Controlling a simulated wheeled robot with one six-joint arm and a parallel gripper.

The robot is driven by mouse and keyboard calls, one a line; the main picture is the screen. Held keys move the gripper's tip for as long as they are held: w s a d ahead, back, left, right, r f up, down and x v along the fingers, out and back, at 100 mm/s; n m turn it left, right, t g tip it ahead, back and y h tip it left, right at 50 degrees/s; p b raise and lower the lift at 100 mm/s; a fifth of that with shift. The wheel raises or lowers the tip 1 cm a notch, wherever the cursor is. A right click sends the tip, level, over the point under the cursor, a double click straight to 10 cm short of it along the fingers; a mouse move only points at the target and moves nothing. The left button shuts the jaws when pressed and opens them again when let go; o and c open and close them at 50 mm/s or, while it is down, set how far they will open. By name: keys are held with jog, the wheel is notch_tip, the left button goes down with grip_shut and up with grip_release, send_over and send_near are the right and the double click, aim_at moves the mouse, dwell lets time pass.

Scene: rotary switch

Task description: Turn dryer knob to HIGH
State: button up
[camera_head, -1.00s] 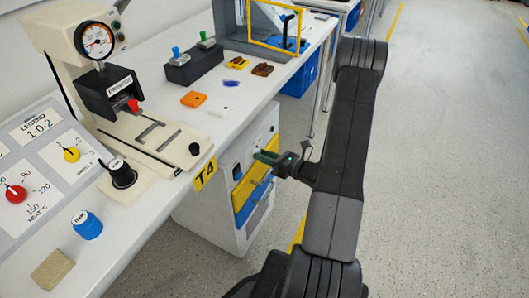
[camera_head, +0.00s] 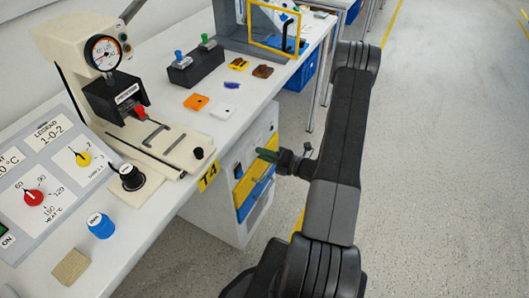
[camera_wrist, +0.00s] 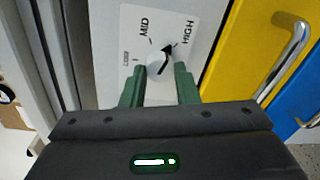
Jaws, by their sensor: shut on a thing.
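In the wrist view the dryer knob (camera_wrist: 157,64) is a pale round knob with a black arrow pointer on a white dial plate (camera_wrist: 135,17). The arrow points up and to the right, toward the printed word HIGH (camera_wrist: 188,32); MID (camera_wrist: 144,27) is printed to the upper left. A lower label at the left is too small to read surely. My gripper (camera_wrist: 159,73) has green fingers on both sides of the knob and is shut on it. In the head view my gripper (camera_head: 267,155) is at the front of the cabinet under the bench; the knob is hidden there.
A yellow drawer front (camera_wrist: 235,55) with a metal handle (camera_wrist: 287,58) is close to the right of the dial, with a blue front (camera_wrist: 300,95) beyond. The bench (camera_head: 228,130) overhangs left of my gripper. The floor at right is clear.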

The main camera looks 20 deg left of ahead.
jog(key=shift+m+p, duration=0.3)
jog(key=shift+m, duration=0.8)
jog(key=o, duration=1)
jog(key=shift+c, duration=0.2)
jog(key=shift+d, duration=0.1)
jog(key=d, duration=1.3)
jog(key=shift+s+d+r, duration=0.3)
jog(key=shift+r, duration=0.05)
jog(key=shift+a, duration=0.1)
jog(key=a, duration=1.3)
jog(key=shift+w+a+f, duration=0.35)
